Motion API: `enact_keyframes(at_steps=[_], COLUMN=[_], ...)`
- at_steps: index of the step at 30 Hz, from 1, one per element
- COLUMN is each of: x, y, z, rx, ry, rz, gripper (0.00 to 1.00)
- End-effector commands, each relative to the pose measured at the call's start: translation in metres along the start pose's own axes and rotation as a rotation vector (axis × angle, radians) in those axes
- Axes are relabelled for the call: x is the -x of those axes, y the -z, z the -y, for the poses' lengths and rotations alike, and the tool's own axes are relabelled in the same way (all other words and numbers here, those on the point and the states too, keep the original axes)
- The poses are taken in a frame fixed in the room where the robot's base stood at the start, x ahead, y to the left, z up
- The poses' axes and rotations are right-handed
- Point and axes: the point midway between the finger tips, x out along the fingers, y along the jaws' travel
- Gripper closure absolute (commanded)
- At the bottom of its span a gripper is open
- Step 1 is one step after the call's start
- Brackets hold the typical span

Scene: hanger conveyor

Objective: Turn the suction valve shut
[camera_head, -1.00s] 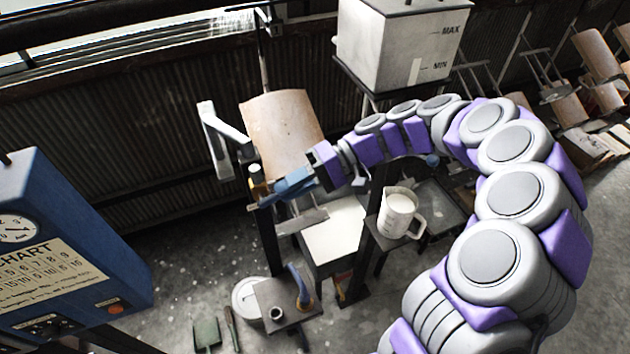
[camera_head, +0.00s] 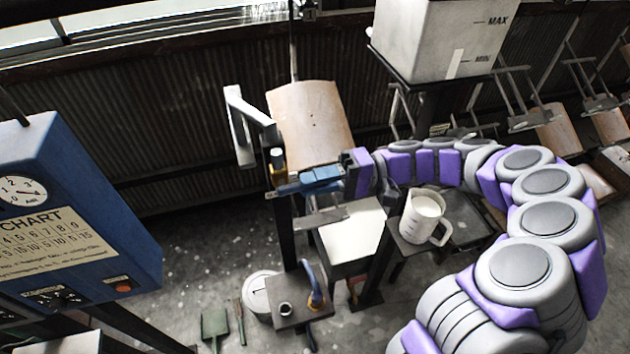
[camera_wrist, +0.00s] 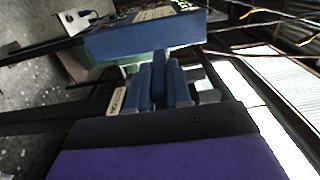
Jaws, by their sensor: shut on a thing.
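The suction valve's lever appears to be the blue bar (camera_head: 288,189) beside the top of a dark post, left of my gripper in the head view. My gripper (camera_head: 322,176), with blue fingers, reaches in from the right at the bar. In the wrist view my gripper (camera_wrist: 160,86) has its fingers on both sides of a narrow blue bar (camera_wrist: 158,72) and is shut on it. A small pale label (camera_wrist: 117,101) is beside the fingers. The valve body is mostly hidden, and the lever's exact angle is hard to tell.
A curved tan board (camera_head: 312,122) hangs just behind. A white jug (camera_head: 424,216) stands on a stand below my arm. A white tank (camera_head: 440,40) stands at the back. A blue machine (camera_head: 75,215) with a dial is at the left. A dustpan (camera_head: 215,328) lies on the floor.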

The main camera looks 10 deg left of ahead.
Motion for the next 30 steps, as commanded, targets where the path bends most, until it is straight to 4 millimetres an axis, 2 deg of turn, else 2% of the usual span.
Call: enact_keyframes(at_steps=[4,5,12,22,30], x=[0.000,0.000,-0.001,-0.001,-0.001], y=[-0.001,-0.001,-0.002,-0.002,-0.005], z=[-0.004,-0.004,-0.002,0.004,0.036], rx=[-0.004,-0.004,-0.002,0.000,0.002], ry=[-0.009,-0.008,-0.005,-0.004,-0.003], rz=[0.002,0.002,0.002,0.002,0.000], gripper=[1.00,0.78,0.55,0.55,0.55])
